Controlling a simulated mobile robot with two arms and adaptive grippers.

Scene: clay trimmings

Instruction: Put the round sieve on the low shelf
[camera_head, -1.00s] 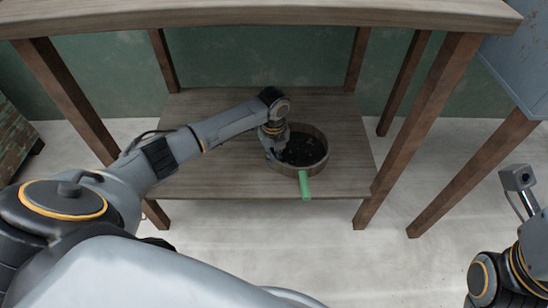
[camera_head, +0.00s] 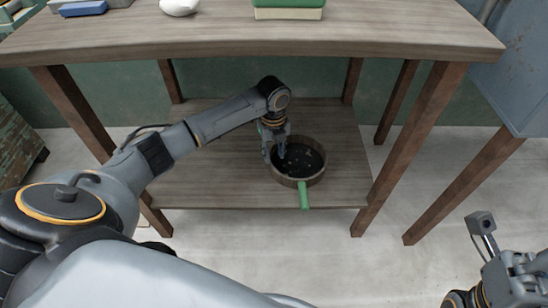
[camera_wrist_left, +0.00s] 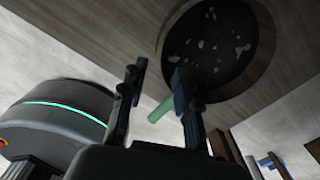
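The round sieve (camera_head: 313,179) has a brown wooden rim, a dark inside with pale bits, and a green handle (camera_head: 304,196). It sits on the low shelf (camera_head: 215,185), right of its middle, and the handle sticks out over the front edge. My left gripper (camera_head: 274,156) is at the sieve's left side, pointing down. In the left wrist view its two fingers (camera_wrist_left: 157,85) stand apart, with the sieve (camera_wrist_left: 262,50) beyond them and the handle partly behind one finger. My right gripper (camera_head: 497,240) is at the lower right, away from the shelf; its opening is unclear.
The tabletop (camera_head: 230,35) above the shelf holds a white rounded object (camera_head: 179,7), a green and cream block (camera_head: 288,9) and blue items (camera_head: 83,8). Wooden legs frame the shelf. A grey-blue cabinet (camera_head: 515,75) stands at the right. The shelf's left part is bare.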

